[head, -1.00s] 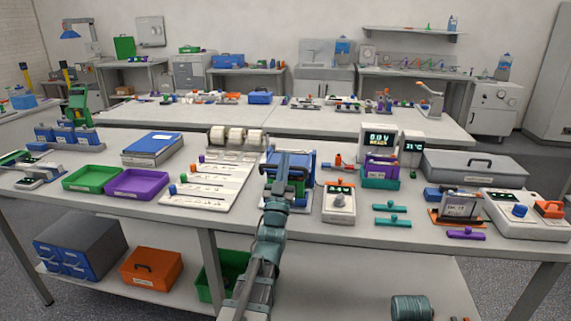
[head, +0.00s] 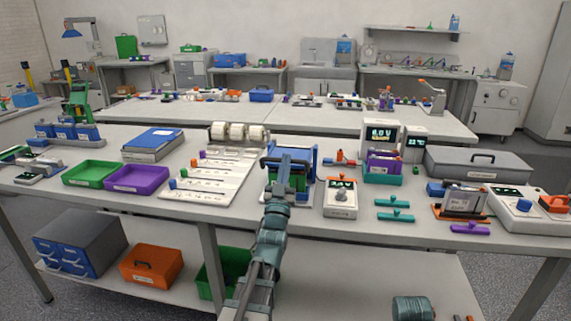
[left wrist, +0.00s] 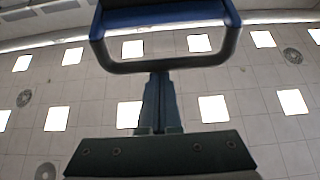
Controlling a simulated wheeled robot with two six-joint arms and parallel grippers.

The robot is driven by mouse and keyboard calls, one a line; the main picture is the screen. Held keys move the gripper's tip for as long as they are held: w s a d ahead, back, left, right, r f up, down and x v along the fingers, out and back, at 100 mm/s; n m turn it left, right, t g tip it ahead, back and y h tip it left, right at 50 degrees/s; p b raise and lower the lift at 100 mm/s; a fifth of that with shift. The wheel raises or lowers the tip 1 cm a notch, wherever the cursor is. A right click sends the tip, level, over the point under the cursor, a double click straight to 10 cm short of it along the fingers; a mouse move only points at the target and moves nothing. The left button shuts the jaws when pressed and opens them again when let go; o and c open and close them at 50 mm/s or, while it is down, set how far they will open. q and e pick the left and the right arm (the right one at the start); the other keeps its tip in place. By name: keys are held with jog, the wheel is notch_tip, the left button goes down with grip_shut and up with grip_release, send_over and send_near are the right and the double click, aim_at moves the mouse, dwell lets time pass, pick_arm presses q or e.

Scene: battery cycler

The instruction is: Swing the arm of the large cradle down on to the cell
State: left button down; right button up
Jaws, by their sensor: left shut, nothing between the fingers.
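A large blue-framed cradle (head: 314,160) stands near the front edge of the bench, with something green inside it. I take it to be the large cradle. In the left wrist view a blue arm with a dark looped handle (left wrist: 165,66) crosses the top of the picture. My left gripper's fingers (left wrist: 158,88) are shut and empty, with their tips close to the handle bar; whether they touch cannot be told. My right gripper is out of view.
Left of the cradle lies a white labelled board (head: 210,180), with a roll holder (head: 238,133) behind. A white meter (head: 340,199) stands close on the right, and teal clamps (head: 394,203) lie beyond. A smaller orange-based cradle (head: 462,203) is further right.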

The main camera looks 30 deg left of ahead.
pick_arm(q)
jog(key=shift+r, duration=0.1)
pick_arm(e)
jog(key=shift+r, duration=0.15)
pick_arm(q)
notch_tip(320, 180, up, 4)
jog(key=p, duration=0.4)
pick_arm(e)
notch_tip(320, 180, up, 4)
pick_arm(q)
jog(key=w+f+b+v, duration=0.1)
jog(key=f+b+v, duration=0.1)
jog(key=b+v, duration=0.5)
jog(key=v, duration=0.3)
jog(key=shift+f+b, duration=0.15)
jog(key=shift+b, duration=0.25)
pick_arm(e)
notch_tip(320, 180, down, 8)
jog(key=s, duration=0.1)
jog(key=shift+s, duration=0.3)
pick_arm(q)
jog(key=shift+a, duration=0.1)
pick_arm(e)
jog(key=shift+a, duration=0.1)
